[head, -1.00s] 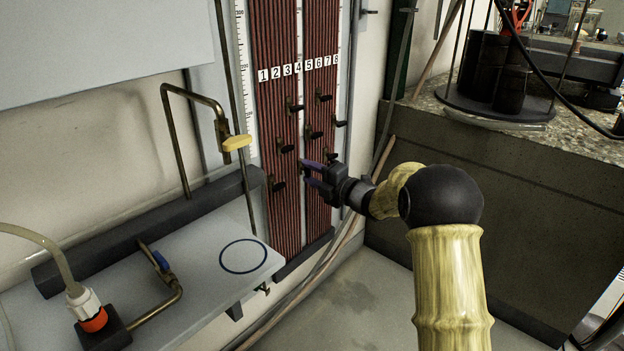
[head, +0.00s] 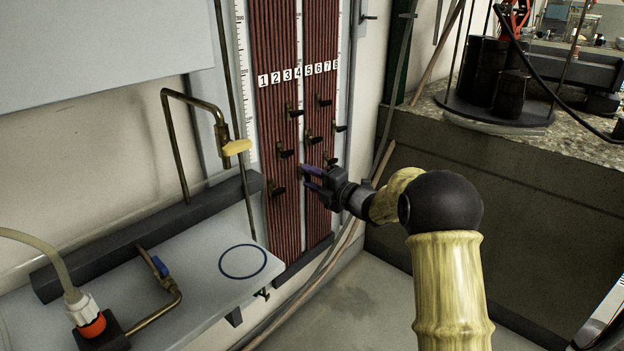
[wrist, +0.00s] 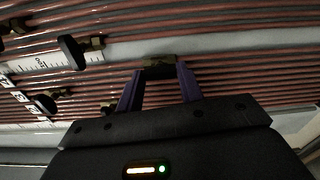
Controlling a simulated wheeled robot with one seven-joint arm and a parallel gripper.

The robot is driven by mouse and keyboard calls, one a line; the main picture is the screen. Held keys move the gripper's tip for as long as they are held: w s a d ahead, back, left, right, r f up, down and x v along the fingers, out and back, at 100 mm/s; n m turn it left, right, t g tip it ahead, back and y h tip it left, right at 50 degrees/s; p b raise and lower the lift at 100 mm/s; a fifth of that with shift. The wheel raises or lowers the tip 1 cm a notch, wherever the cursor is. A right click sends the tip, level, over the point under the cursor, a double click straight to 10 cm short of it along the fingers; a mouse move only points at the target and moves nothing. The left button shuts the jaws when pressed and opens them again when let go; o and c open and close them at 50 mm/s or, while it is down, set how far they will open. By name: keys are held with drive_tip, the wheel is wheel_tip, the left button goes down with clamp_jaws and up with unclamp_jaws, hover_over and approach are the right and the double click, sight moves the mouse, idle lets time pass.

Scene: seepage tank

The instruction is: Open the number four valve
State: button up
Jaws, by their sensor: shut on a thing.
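A board of thin red-brown tubes (head: 283,225) carries number labels 1 to 8 and small dark valves at staggered heights. My gripper (head: 304,177) reaches in from the right, low on the board, roughly below label 4 (head: 298,73). In the wrist view its two purple fingers are closed around a small brass-and-dark valve (wrist: 160,62), which looks like the number four valve. The fingers partly hide it, so its handle angle is unclear.
Neighbouring valves sit close by, at left (head: 277,188) and above (head: 312,138). A grey shelf (head: 195,283) with brass pipework stands at left. A dark concrete tank wall (head: 520,200) is at right. The floor between is clear.

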drive_tip(key=shift+f, duration=0.15)
idle(0.4)
drive_tip(key=o, duration=1)
drive_tip(key=p+v, duration=0.5)
drive_tip(key=v, duration=1.2)
drive_tip(key=shift+s+d+p, duration=0.15)
drive_tip(key=shift+d+p, duration=0.05)
drive_tip(key=shift+p, duration=0.2)
